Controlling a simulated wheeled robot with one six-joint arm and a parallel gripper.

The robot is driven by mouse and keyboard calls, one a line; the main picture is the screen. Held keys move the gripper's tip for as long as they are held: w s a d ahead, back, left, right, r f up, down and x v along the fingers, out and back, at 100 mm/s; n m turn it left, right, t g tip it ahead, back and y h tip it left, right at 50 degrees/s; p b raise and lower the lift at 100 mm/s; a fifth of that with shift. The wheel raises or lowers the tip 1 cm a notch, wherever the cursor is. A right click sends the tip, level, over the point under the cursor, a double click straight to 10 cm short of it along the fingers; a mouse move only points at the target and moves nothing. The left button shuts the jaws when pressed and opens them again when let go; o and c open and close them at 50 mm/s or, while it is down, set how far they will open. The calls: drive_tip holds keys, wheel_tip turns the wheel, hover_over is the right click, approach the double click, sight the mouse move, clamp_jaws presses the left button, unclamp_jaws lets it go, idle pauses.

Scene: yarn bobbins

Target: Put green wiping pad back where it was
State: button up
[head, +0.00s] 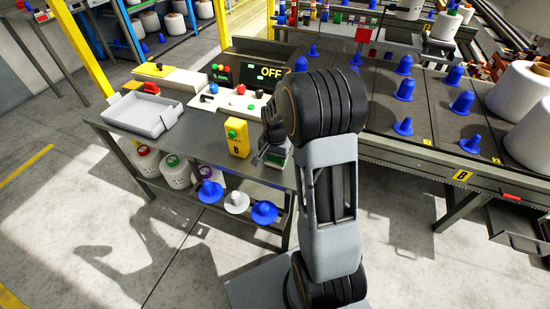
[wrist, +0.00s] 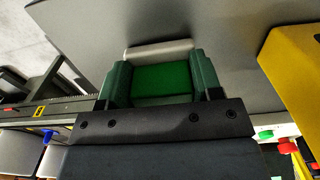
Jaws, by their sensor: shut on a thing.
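The green wiping pad (wrist: 160,79) is between the two dark green fingers of my gripper (wrist: 160,84) in the wrist view. A pale grey part shows along its far edge. In the head view my gripper (head: 267,154) is at the right part of the grey workbench (head: 204,144), just right of the yellow button box (head: 237,147). The pad (head: 278,157) shows there only as a small green and pale patch, partly hidden by my gripper. My gripper is shut on the pad. I cannot tell whether the pad touches the bench top.
The yellow box (wrist: 294,58) is close on the right in the wrist view. A grey tray (head: 143,113) stands on the bench's left end. A control panel with an OFF display (head: 268,72) is behind. A conveyor (head: 433,115) with blue cones is to the right.

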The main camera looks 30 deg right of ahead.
drive_tip(key=shift+f, duration=0.2)
drive_tip(key=o, duration=1)
wheel_tip(320, 180, up, 12)
drive_tip(key=shift+f+p, duration=0.1)
drive_tip(key=shift+p, duration=0.55)
drive_tip(key=shift+s+a+r+n+t, duration=0.6)
drive_tip(key=shift+s+a+n, duration=0.95)
drive_tip(key=shift+s, duration=1)
drive_tip(key=shift+s+a+r+n+t, duration=0.55)
drive_tip(key=shift+s+a+n, duration=0.95)
drive_tip(key=shift+s, duration=1.1)
drive_tip(key=shift+s+a+r+n+t, duration=0.35)
drive_tip(key=shift+s+a+r+n, duration=0.4)
drive_tip(key=shift+s+a+n, duration=1.3)
